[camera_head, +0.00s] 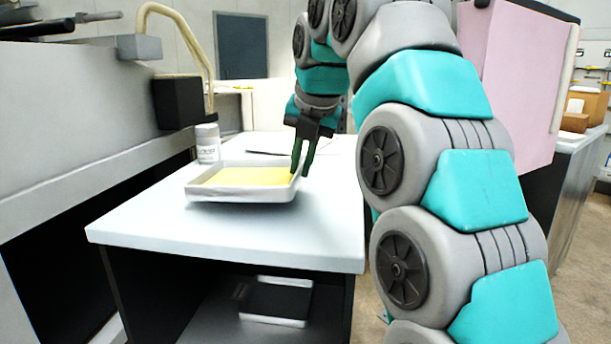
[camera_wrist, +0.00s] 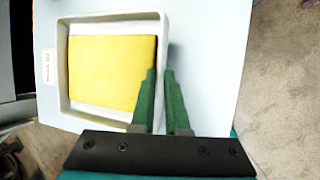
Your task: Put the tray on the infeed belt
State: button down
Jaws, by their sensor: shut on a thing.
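The white tray (camera_head: 240,194) holds a flat yellow sheet (camera_head: 245,176) and is over the white tabletop (camera_head: 250,235). A shadow shows under its front edge; I cannot tell whether it rests on the top or hangs just above it. My gripper (camera_head: 300,172) points down and is shut on the tray's right wall. In the wrist view, the green fingers (camera_wrist: 161,78) straddle that wall, one inside by the yellow sheet (camera_wrist: 112,68) and one outside. The tray (camera_wrist: 110,20) looks about level. I cannot make out the infeed belt clearly in either view.
A white labelled jar (camera_head: 207,143) stands just behind the tray's left corner. A large grey machine (camera_head: 70,100) borders the table on the left. A pink box-like body (camera_head: 515,75) stands at right. The tabletop in front of the tray is clear. A dark flat item lies on the shelf below.

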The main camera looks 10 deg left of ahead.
jog(key=shift+w, duration=0.65)
jog(key=shift+f, duration=1.8)
jog(key=c, duration=0.9)
grip_release()
jog(key=shift+c, duration=0.2)
